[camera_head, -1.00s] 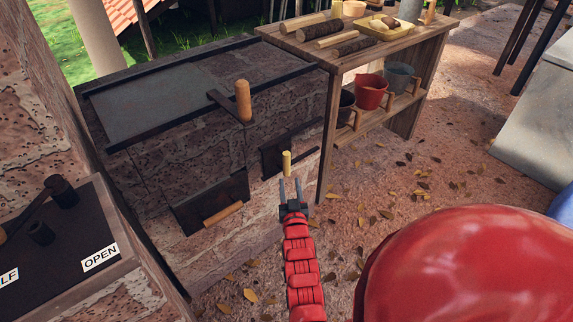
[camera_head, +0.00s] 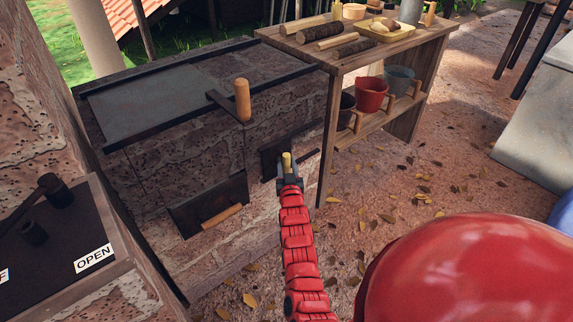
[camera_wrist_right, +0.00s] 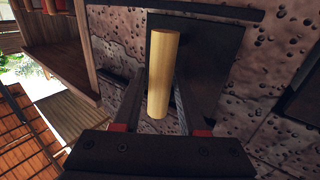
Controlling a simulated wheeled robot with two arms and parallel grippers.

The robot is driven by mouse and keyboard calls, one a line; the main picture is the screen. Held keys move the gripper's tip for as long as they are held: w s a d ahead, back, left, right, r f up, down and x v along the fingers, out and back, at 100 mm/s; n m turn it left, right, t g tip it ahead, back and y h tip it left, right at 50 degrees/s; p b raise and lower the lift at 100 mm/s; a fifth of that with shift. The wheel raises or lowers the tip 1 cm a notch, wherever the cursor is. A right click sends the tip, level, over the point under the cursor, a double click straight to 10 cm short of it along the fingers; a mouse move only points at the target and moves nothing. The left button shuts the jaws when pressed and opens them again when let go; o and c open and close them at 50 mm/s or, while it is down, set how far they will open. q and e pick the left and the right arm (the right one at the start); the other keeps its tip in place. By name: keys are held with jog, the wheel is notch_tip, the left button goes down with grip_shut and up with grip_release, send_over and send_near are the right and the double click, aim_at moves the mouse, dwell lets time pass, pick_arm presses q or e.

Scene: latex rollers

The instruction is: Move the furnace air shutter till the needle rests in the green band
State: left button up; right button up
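A dark shutter plate (camera_head: 269,162) with a pale wooden knob (camera_head: 287,160) is low on the brick furnace front. In the right wrist view, the knob (camera_wrist_right: 163,72) stands out from the dark plate (camera_wrist_right: 205,45). My right gripper (camera_head: 289,170) is at the knob, one finger on each side. The wrist view shows a gap between knob and fingers, so the gripper is open around it. No gauge, needle or green band shows. My left gripper is not in view.
A second dark door (camera_head: 185,215) with a wooden handle (camera_head: 222,216) is left of the shutter. An upright wooden handle (camera_head: 242,100) stands on the furnace top. A wooden shelf (camera_head: 340,62) with logs and buckets is at right. An "OPEN" label (camera_head: 95,258) is at lower left.

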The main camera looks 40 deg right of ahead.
grip_shut()
dwell(1.2)
